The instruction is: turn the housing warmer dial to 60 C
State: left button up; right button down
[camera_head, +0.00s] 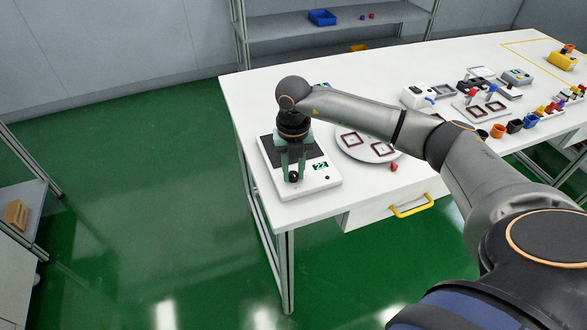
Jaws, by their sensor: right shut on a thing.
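The housing warmer (320,186) is a low white unit with a dark top area, at the near left corner of the white table. A small green display with digits (320,167) is on its right side; I cannot read the value surely. Its black dial (294,177) is at the front of the unit. My right gripper (293,174) points down over the warmer, its two greenish fingers shut on the dial. The fingers hide part of the dial, so its mark cannot be read. My left gripper is not in view.
A round grey plate (352,153) with brown square frames stands right of the warmer, under my arm. A red piece (394,167) lies beside it. A drawer with a yellow handle (412,206) is below the table edge. Small coloured cups and devices fill the right side.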

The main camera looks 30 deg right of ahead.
aim_at(293, 174)
dwell(0.3)
jog(key=c, duration=0.7)
grip_release()
jog(key=shift+o, duration=0.2)
notch_tip(293, 174, up, 13)
jog(key=shift+f+b, duration=0.2)
jog(key=shift+b, duration=0.2)
